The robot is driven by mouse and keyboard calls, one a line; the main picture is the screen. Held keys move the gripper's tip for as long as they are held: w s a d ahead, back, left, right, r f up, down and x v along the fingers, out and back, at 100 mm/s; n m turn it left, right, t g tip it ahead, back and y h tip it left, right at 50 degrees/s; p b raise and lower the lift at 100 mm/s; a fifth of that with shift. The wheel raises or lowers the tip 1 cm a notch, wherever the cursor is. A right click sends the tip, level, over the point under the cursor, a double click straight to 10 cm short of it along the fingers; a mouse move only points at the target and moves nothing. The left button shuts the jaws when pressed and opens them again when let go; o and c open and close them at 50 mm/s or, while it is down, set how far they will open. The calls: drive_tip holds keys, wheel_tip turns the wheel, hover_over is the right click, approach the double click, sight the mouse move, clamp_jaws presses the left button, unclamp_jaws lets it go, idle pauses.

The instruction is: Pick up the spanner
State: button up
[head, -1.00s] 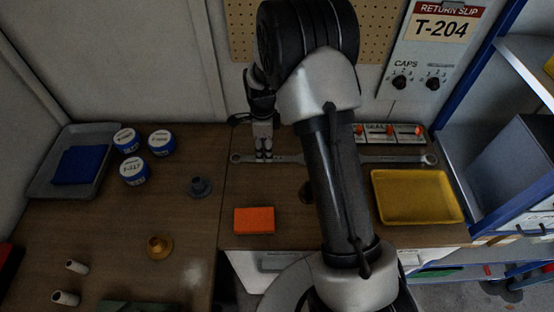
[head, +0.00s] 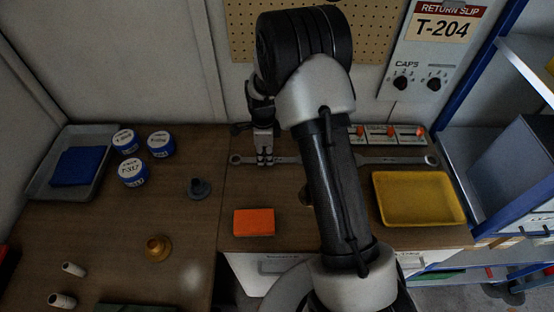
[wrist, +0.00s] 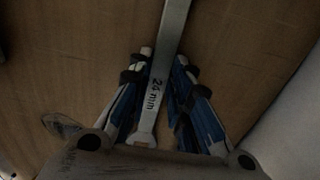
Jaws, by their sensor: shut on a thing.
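A yellow tray (head: 416,222) lies right of my arm, an orange block (head: 254,222) in front. Left are a grey tray (head: 41,186) with a blue item, several lidded jars (head: 160,145) and small fittings. Orange-switched boxes (head: 388,142) stand behind the spanner.

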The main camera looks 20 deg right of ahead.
sight(265, 159)
clamp_jaws()
drive_tip(key=shift+r, duration=0.15)
drive_tip(key=shift+r, duration=0.25)
wheel_tip(265, 159, up, 19)
drive_tip(key=p, duration=0.4)
drive_tip(key=shift+r, duration=0.15)
idle(0.5)
